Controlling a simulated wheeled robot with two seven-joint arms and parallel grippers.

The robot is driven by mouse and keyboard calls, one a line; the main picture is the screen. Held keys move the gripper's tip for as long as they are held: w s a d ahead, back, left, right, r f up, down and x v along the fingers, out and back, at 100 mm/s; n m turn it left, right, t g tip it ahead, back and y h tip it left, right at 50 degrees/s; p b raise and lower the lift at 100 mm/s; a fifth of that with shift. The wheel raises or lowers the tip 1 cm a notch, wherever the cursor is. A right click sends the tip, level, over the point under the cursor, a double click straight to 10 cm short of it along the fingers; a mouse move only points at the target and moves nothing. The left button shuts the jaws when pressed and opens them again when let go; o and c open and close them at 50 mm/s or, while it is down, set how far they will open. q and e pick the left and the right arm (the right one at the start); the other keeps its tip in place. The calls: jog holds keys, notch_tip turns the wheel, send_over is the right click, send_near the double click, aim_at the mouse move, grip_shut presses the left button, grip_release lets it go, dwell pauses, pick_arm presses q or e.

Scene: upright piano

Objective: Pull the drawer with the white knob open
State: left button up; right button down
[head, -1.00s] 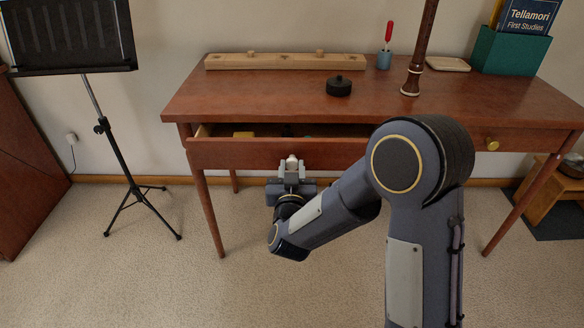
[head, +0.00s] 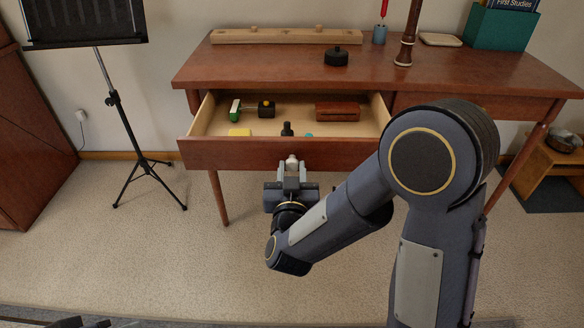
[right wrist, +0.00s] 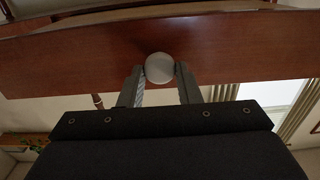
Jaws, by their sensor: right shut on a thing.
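The left drawer (head: 230,153) of the brown desk stands well open, its pale inside showing. Its white knob (head: 291,160) sits on the front panel, and in the right wrist view the knob (right wrist: 159,68) is between my fingertips. My right gripper (head: 291,168) is shut on the knob; in the right wrist view its two fingers (right wrist: 160,80) touch the knob from both sides. A dark piece at the bottom left edge may be part of my left arm; my left gripper cannot be made out.
The drawer holds a green and white item (head: 235,109), a black and yellow item (head: 266,109), a yellow block (head: 239,132) and a reddish-brown box (head: 337,111). A black round pot (head: 336,57) stands on the desk top (head: 270,72). A music stand (head: 113,98) is at left. Carpet in front is clear.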

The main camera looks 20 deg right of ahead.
jog(key=c, duration=1.1)
grip_release()
jog(key=shift+o, duration=0.2)
jog(key=shift+s, duration=0.1)
jog(key=p+v, duration=0.1)
jog(key=v, duration=0.6)
jog(key=shift+s, duration=0.35)
jog(key=shift+a, duration=0.15)
